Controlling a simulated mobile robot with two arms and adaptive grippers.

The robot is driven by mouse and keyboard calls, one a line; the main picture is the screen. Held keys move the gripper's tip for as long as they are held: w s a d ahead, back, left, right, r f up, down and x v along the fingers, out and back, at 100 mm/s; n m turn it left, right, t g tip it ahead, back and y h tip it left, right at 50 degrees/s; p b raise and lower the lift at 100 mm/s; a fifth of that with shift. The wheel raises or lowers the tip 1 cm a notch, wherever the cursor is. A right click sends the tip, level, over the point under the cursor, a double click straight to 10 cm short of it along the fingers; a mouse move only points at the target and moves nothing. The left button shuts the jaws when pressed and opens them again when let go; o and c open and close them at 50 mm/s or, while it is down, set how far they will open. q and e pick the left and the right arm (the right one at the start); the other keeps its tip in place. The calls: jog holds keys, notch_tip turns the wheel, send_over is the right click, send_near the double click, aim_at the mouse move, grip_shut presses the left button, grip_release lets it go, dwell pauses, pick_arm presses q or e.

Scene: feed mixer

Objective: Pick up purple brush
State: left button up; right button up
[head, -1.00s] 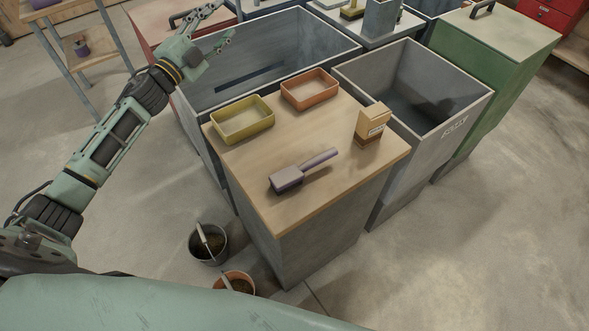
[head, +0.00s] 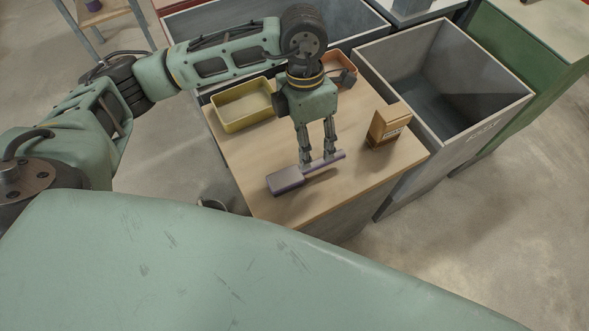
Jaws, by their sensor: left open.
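The purple brush (head: 287,181) lies on the wooden tabletop (head: 357,190), its broad head toward the lower left and its handle toward the upper right. My left gripper (head: 318,162) points down from above at the brush's handle. Its two fingers are open, one on the head side and one further along the handle. The fingers hide part of the handle, and I cannot tell whether they touch it. My right gripper is not in view.
A yellow tray (head: 243,127) stands at the table's back left. An orange tray (head: 340,62) is partly hidden behind my arm. A small cardboard box (head: 388,125) stands right of the gripper. A deep grey bin (head: 480,128) borders the table on the right.

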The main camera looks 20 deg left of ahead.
aim_at(307, 171)
pick_arm(q)
jog(key=shift+s+d+f, duration=0.1)
jog(key=shift+s+f, duration=0.05)
jog(key=shift+f, duration=0.35)
jog(key=shift+s+d+f, duration=0.1)
jog(key=shift+s+f, duration=0.05)
jog(key=shift+f, duration=0.3)
jog(key=f, duration=0.2)
jog(key=s+f+p, duration=0.1)
jog(key=shift+d+f, duration=0.25)
jog(key=shift+d, duration=0.05)
jog(key=shift+f, duration=0.5)
grip_shut()
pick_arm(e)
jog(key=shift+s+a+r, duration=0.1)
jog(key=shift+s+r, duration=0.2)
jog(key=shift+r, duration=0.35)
